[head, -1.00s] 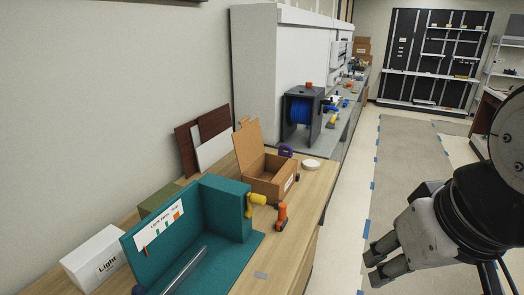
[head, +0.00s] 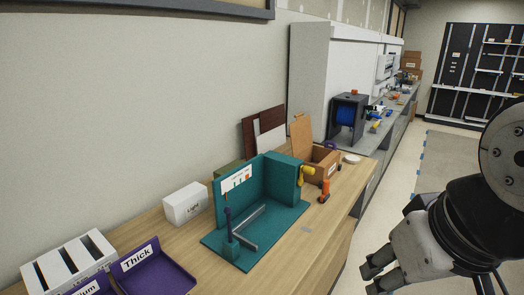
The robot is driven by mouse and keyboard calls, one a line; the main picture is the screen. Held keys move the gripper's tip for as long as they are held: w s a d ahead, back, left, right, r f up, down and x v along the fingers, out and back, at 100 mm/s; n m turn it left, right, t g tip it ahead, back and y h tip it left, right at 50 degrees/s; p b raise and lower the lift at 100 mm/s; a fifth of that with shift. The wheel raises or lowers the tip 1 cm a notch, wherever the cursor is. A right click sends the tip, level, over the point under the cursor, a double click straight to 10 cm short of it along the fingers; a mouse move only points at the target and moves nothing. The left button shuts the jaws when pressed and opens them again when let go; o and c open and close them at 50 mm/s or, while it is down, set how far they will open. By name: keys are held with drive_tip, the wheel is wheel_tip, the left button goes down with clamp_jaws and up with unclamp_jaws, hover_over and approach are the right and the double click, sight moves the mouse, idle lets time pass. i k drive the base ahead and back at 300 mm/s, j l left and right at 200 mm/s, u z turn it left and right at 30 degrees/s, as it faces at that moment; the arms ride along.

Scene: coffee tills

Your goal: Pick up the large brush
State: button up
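I cannot make out a large brush for certain in the head view. A thin dark upright tool with a reddish part (head: 227,212) stands at the front left of the teal fixture (head: 285,172); I cannot tell what it is. My gripper (head: 371,279) is at the lower right, over the floor beside the bench. Its fingers are apart with nothing between them. It is well to the right of the fixture.
The wooden bench (head: 318,247) holds a purple tray marked Thick (head: 165,275), a white slotted holder (head: 68,262), a white box (head: 185,203), an open cardboard box (head: 325,162) and an orange-black tool (head: 324,192). The aisle floor (head: 395,215) is clear.

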sight(334, 144)
drive_tip(key=i+l+u, duration=0.1)
drive_tip(key=u, duration=0.3)
drive_tip(key=l+u, duration=0.1)
drive_tip(key=u, duration=0.25)
drive_tip(key=i+l+u, duration=0.1)
drive_tip(key=u, duration=0.3)
drive_tip(key=l+u, duration=0.2)
drive_tip(key=u, duration=0.2)
drive_tip(key=l, duration=1.2)
drive_tip(key=i+l, duration=0.15)
drive_tip(key=l, duration=2.2)
drive_tip(key=i+l, duration=0.15)
drive_tip(key=l, duration=1.05)
